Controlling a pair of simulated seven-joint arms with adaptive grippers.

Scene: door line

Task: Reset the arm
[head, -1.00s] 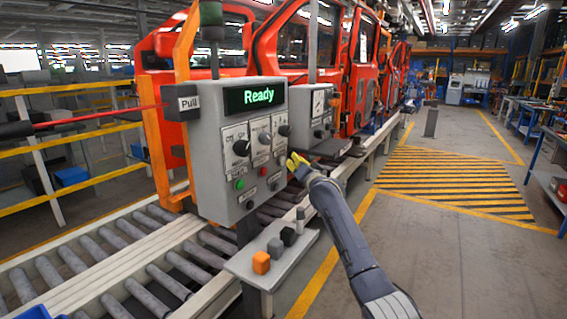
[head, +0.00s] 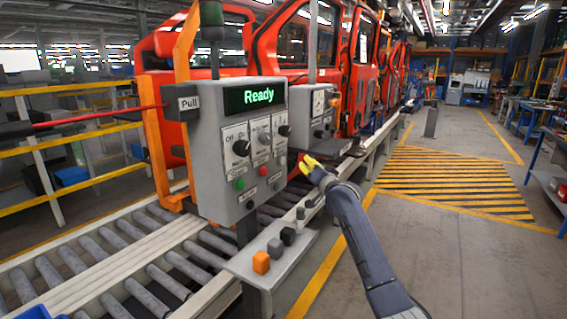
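The grey control box (head: 210,160) stands over the conveyor at centre left, its green display (head: 254,97) reading "Ready". Its front carries several dark rotary knobs (head: 241,147), a green button (head: 239,184), a red button (head: 265,158) and a lower dark knob (head: 277,185). My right arm comes in from the lower right. Its yellow-tipped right gripper (head: 308,163) is to the right of the box's front, apart from the knobs. The fingers are too small to tell whether they are open or shut. My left gripper is not in view.
The roller conveyor (head: 130,255) runs beneath, with red car doors (head: 285,45) behind.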

